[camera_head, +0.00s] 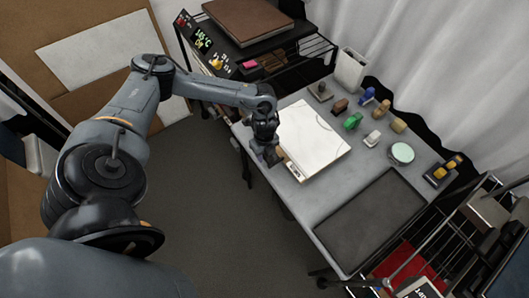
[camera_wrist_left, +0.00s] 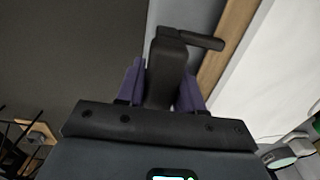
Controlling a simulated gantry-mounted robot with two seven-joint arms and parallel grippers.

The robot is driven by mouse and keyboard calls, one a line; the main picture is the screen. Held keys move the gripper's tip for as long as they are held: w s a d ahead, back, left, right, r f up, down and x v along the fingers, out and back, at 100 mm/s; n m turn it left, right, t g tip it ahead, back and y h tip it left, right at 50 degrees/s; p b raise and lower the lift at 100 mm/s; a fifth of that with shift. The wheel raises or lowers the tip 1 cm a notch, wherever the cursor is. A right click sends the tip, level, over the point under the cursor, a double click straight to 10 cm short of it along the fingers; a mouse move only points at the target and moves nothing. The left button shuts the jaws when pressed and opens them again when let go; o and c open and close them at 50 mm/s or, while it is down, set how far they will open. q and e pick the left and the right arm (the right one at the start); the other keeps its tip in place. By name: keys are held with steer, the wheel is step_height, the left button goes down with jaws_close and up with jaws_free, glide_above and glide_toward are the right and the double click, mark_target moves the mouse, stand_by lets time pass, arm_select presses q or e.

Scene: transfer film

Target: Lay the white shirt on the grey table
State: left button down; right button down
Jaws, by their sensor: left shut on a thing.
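A flat white piece (camera_head: 312,135), which looks like the white shirt, lies on the grey table (camera_head: 320,195). A wooden edge (camera_head: 292,171) shows along its near left side. The wooden edge (camera_wrist_left: 222,65) and a white surface (camera_wrist_left: 262,75) also show in the left wrist view. My left gripper (camera_head: 269,156) is at the table's left edge, beside the white piece. In the left wrist view its purple fingers (camera_wrist_left: 163,88) are shut on a black handle-like thing (camera_wrist_left: 168,62) with a side bar. What this handle joins is unclear. My right gripper is not in view.
Several small coloured stamp-like pieces (camera_head: 353,121) and a pale green round tin (camera_head: 402,152) stand at the table's back. A dark mat (camera_head: 372,218) covers the near right. A black rack with a brown board (camera_head: 250,20) stands behind left; another rack stands at right.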

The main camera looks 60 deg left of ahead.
arm_select(q)
steer(key=shift+f, duration=0.25)
stand_by(0.4)
steer(key=shift+f+b, duration=0.45)
steer(key=shift+f, duration=0.3)
stand_by(0.3)
steer(key=c, duration=0.7)
jaws_free()
steer(key=shift+c, duration=0.2)
steer(key=shift+o, duration=0.5)
